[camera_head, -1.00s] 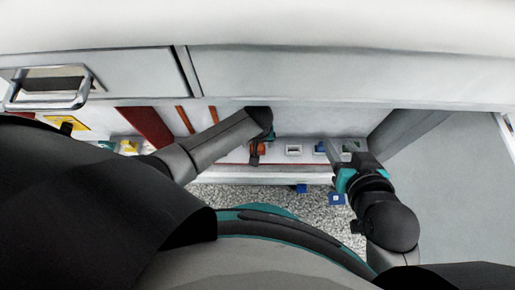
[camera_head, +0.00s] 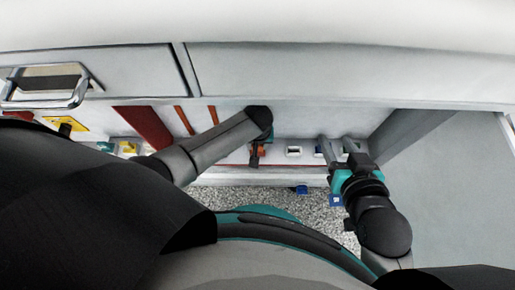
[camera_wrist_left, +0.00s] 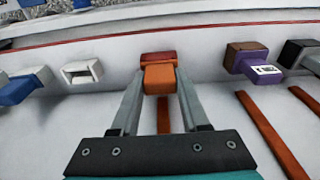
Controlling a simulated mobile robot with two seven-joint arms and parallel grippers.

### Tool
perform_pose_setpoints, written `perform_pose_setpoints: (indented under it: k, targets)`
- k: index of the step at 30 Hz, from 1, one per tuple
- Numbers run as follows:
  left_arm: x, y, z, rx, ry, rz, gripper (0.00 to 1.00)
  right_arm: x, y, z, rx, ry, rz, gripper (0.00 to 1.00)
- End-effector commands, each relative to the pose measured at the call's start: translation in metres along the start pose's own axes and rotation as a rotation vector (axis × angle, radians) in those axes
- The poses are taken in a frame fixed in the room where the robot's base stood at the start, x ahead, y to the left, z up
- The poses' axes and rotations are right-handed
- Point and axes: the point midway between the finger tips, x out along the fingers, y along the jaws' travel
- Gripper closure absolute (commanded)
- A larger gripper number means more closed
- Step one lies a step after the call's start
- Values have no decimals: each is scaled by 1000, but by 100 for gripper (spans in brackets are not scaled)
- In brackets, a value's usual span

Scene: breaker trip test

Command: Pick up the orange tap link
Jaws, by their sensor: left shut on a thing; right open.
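The orange tap link (camera_wrist_left: 159,79) shows in the left wrist view between the two fingertips of my left gripper (camera_wrist_left: 160,88), which is shut on it. A darker red-orange part lies against its far end; I cannot tell whether the link is still seated. In the head view an orange patch of it (camera_head: 261,149) shows, mostly hidden by my left wrist.
A purple block with a white label (camera_wrist_left: 262,68) sits right of the link in the left wrist view. The white socket and a blue block (camera_wrist_left: 30,86) are to its left. A drawer handle (camera_head: 45,97) juts out at the upper left of the head view.

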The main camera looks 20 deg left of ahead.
Motion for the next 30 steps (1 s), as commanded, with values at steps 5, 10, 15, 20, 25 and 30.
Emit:
perform_pose_setpoints:
  k: [5,10,15,20,25,30]
  targets:
    - [0,0,0,0,0,0,90,0,0,0,0,0,0,50]
    - [0,0,0,0,-1,-1,100,0,0,0,-1,0,0,50]
    - [0,0,0,0,0,0,100,0,0,0,-1,0,0,50]
    - [0,0,0,0,0,0,100,0,2,0,-1,-3,4,50]
    - [-3,0,0,0,0,0,100,-2,4,0,-3,-27,11,50]
    - [-8,0,-1,0,0,0,100,-6,10,4,-8,-85,27,50]
